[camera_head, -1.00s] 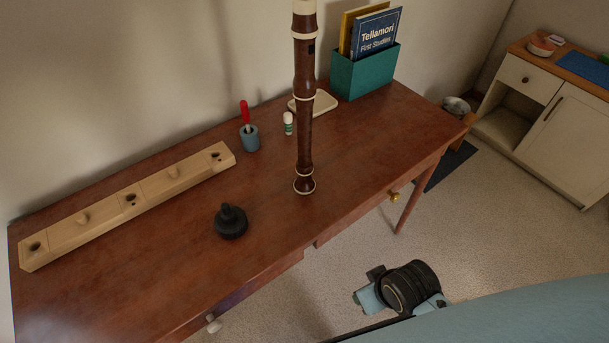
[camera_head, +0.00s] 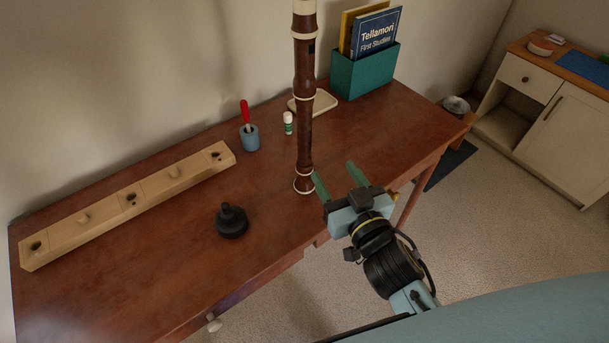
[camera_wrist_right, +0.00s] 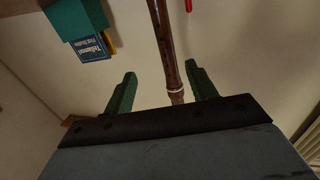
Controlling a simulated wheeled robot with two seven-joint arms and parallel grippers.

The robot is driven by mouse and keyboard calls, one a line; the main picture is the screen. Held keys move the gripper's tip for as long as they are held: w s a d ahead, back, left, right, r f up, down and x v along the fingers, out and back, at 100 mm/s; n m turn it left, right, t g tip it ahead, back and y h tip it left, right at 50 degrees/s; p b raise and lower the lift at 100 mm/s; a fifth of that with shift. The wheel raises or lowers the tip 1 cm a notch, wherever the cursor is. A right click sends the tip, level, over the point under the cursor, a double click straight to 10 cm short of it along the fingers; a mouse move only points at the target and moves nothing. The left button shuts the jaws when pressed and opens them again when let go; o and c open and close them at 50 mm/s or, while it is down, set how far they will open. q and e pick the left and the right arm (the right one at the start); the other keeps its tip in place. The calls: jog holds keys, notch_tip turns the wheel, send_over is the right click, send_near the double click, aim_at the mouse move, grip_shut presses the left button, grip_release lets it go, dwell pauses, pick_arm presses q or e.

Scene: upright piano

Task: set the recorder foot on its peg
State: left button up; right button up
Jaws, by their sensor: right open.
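The dark brown recorder (camera_head: 304,120) with cream rings stands upright on the desk, its top cut off by the frame. Its flared recorder foot (camera_head: 303,181) is at the bottom. In the right wrist view the recorder (camera_wrist_right: 165,45) shows between the spread fingers of the gripper (camera_wrist_right: 161,75); contact cannot be told. My left gripper is not in view.
A black knobbed stand (camera_head: 231,222) sits front of the rack. Behind are a blue-grey cup (camera_head: 249,139) with a red-handled tool, a small white-green bottle (camera_head: 288,123), a cream tray (camera_head: 326,102) and a green book box (camera_head: 365,75).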

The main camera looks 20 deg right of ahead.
aim_at(308, 135)
jog(key=shift+y, duration=0.3)
jog(key=w, duration=0.2)
jog(key=w+a, duration=0.1)
jog(key=w, duration=0.5)
jog(key=shift+a+r, duration=0.2)
jog(key=shift+a, duration=0.05)
jog(key=shift+w+a+r, duration=0.1)
jog(key=shift+w+a, duration=0.05)
jog(key=shift+w, duration=0.75)
jog(key=shift+w+a+r, duration=0.1)
jog(key=shift+w+a, duration=0.05)
jog(key=shift+w, duration=0.7)
jog(key=shift+w+a, duration=0.15)
jog(key=shift+w, duration=0.75)
grip_shut()
jog(key=shift+r, duration=0.1)
